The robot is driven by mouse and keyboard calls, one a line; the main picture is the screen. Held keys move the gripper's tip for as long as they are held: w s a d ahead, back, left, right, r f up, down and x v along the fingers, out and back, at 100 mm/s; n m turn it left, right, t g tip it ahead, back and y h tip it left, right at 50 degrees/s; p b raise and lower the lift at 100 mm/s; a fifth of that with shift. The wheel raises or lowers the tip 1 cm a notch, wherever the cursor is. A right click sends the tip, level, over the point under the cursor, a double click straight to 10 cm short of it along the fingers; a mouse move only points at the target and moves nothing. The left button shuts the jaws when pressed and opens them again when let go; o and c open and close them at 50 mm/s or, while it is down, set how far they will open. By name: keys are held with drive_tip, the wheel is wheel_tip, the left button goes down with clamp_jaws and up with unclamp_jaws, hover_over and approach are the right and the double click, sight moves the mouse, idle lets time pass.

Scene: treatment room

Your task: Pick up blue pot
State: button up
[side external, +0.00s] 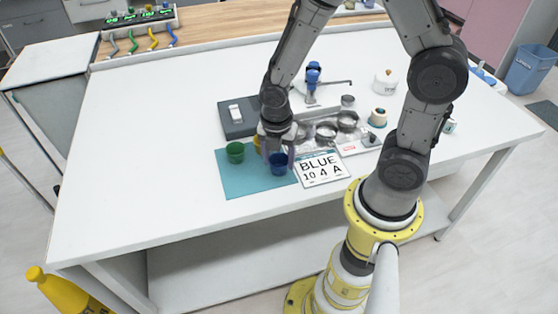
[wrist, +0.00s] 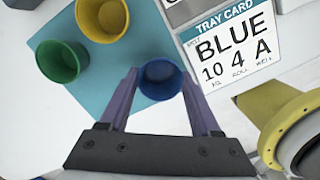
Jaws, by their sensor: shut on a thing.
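The blue pot (wrist: 160,80) is a small round open cup between the two fingers of my gripper (wrist: 160,90) in the wrist view. My gripper is shut on it. In the side external view the blue pot (side external: 279,164) is at the right part of the teal mat (side external: 235,185), below my gripper (side external: 277,155). I cannot tell whether the pot touches the mat. A green pot (wrist: 62,61) and a yellow pot (wrist: 102,18) stand on the mat beside it. In the side external view the green pot (side external: 235,152) is left of my gripper, and the yellow pot is mostly hidden behind it.
A tray card (side external: 320,170) reading "BLUE 10 4 A" lies right of the mat. Behind it are a grey scale (side external: 238,115), metal bowls (side external: 347,121), a blue-topped device (side external: 313,75) and a white jar (side external: 385,82). The white table (side external: 140,150) is clear at left.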

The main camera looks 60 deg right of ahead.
drive_tip(key=shift+r, duration=0.45)
drive_tip(key=s+r, duration=1.2)
drive_tip(key=s, duration=0.2)
drive_tip(key=w+d+r+n, duration=0.1)
drive_tip(key=w+d+n, duration=0.2)
drive_tip(key=w, duration=1)
drive_tip(key=w+d+f+m, duration=0.1)
drive_tip(key=w+d+f, duration=0.2)
drive_tip(key=w+d, duration=0.3)
drive_tip(key=shift+s+d+f+m, duration=0.4)
drive_tip(key=shift+d+f, duration=0.7)
drive_tip(key=shift+f, duration=0.5)
drive_tip(key=shift+s+d+f+m, duration=0.25)
drive_tip(key=shift+s+d+f, duration=0.2)
drive_tip(key=shift+d+f, duration=0.9)
drive_tip(key=shift+s+d+f+m, duration=0.4)
drive_tip(key=shift+d+f, duration=0.45)
drive_tip(key=shift+f, duration=1)
drive_tip(key=shift+f, duration=0.15)
